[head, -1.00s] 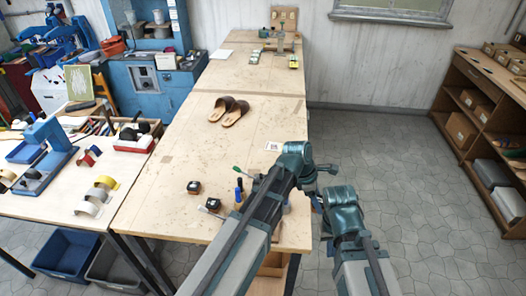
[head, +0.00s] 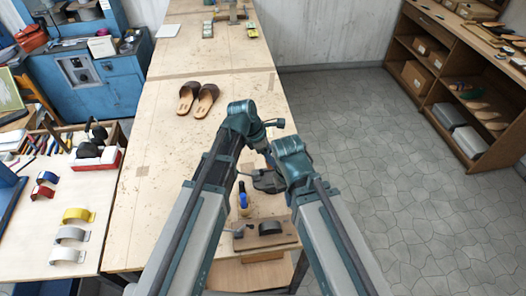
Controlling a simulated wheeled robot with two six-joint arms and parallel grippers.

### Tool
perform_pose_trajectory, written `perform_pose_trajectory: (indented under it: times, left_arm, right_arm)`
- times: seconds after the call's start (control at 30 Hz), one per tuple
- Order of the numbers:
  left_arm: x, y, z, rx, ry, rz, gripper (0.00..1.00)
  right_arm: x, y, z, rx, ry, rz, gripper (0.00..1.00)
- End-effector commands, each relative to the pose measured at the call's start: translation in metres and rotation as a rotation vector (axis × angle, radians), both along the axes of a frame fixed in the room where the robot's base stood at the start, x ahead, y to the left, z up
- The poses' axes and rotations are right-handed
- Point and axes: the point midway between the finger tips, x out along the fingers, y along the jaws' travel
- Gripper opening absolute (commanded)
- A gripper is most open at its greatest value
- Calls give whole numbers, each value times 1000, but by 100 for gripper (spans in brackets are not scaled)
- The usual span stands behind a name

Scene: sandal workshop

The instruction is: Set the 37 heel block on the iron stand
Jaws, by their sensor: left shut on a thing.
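My left gripper (head: 268,182) is over the right side of the near bench, past the bend of my left arm. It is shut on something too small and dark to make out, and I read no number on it. My right gripper is hidden behind my right arm. A dark rounded block (head: 270,228) sits on a wooden board at the near end of the bench, below the left gripper in the picture; I cannot tell what it is.
Brown sandals (head: 198,98) lie on the bench (head: 150,190). A blue bottle (head: 244,204) stands near the board (head: 285,238). A side table at left holds a yellow strap (head: 78,215) and tools. Shelves (head: 455,120) stand at right, with clear floor between.

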Motion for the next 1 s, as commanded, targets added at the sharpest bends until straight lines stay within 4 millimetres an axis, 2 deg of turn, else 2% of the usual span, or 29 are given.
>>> perform_pose_trajectory:
  times: [0.37,1.0]
  left_arm:
    - [0,0,-12,0,0,0,4]
    - [0,0,-71,0,0,0,4]
  right_arm:
    - [0,0,-12,0,0,2,0]
    - [0,0,-71,-2,1,14,0]
